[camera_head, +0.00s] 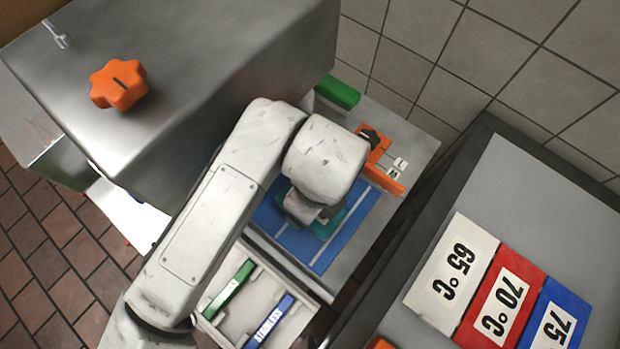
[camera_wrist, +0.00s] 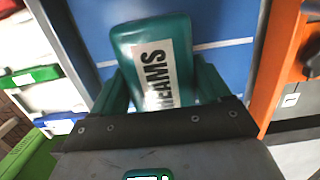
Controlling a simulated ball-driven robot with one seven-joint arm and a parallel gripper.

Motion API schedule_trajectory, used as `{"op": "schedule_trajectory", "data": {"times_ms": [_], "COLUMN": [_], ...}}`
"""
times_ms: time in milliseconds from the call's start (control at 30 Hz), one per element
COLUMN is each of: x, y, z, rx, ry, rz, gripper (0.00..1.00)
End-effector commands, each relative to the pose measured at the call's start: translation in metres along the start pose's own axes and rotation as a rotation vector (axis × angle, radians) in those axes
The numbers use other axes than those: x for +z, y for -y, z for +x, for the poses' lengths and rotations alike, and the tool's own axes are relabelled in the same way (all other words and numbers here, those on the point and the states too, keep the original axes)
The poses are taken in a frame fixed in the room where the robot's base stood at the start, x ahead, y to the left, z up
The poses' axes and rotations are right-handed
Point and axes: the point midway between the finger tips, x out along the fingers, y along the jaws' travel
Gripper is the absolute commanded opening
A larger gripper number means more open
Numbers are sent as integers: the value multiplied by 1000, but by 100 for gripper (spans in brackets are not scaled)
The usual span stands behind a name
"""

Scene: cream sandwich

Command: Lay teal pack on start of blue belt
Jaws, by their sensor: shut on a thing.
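The teal pack (camera_wrist: 158,58), with a white label reading "...EAMS", is held between the fingers of my gripper (camera_wrist: 165,90) in the wrist view. The blue belt (camera_wrist: 222,50) with pale cross lines lies under and behind it. In the head view the pack (camera_head: 327,228) shows only in part below my wrist, over the blue belt (camera_head: 338,250). My gripper (camera_head: 312,212) is mostly hidden there by my arm. I cannot tell whether the pack touches the belt.
An orange bracket (camera_head: 378,170) with a black knob stands at the belt's far right. A green block (camera_head: 338,92) is behind the belt. A steel machine (camera_head: 190,75) stands left. A bin (camera_head: 219,322) with green and blue packs is in front. Temperature cards lie right.

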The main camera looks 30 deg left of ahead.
Motion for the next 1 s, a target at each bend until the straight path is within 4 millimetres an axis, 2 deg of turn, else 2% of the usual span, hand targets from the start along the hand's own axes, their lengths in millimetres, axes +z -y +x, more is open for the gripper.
{"op": "schedule_trajectory", "data": {"times_ms": [67,100,300,533,667,767,1000], "x": [0,0,0,0,0,0,0], "y": [0,0,0,0,0,1,1], "z": [0,0,0,0,-8,-22,-69], "rx": [0,0,0,0,-1,-2,-1], "ry": [0,0,0,0,1,3,3], "rz": [0,0,0,0,1,2,3], "gripper": [45,80,99,100,100,100,100]}}
